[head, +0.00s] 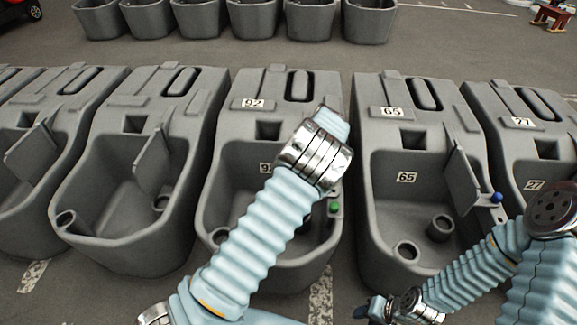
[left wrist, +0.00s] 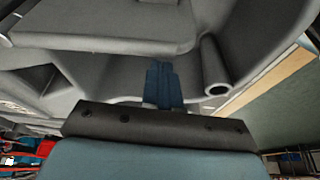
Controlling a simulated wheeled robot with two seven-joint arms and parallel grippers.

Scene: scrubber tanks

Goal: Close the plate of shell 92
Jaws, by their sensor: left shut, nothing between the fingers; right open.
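Shell 92 (head: 222,180) is the grey tank in the middle of the head view, with its upper number label (head: 252,103) showing. A green knob (head: 334,208) shows at its right rim. My left arm crosses in front of the shell and hides most of its plate, so I cannot tell the plate's angle. The left gripper's fingers are hidden in the head view. In the left wrist view the left gripper (left wrist: 163,82) is shut and empty, close to grey tank surfaces and a short grey tube (left wrist: 214,78). My right gripper (head: 372,307) is open, low in front of shell 65.
Shell 65 (head: 375,150) stands right of shell 92, its plate (head: 462,180) raised beside a blue knob (head: 495,197). Shell 27 (head: 545,150) is farther right. More grey tanks stand close on the left (head: 120,240). A clear floor strip (head: 300,55) lies behind the row.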

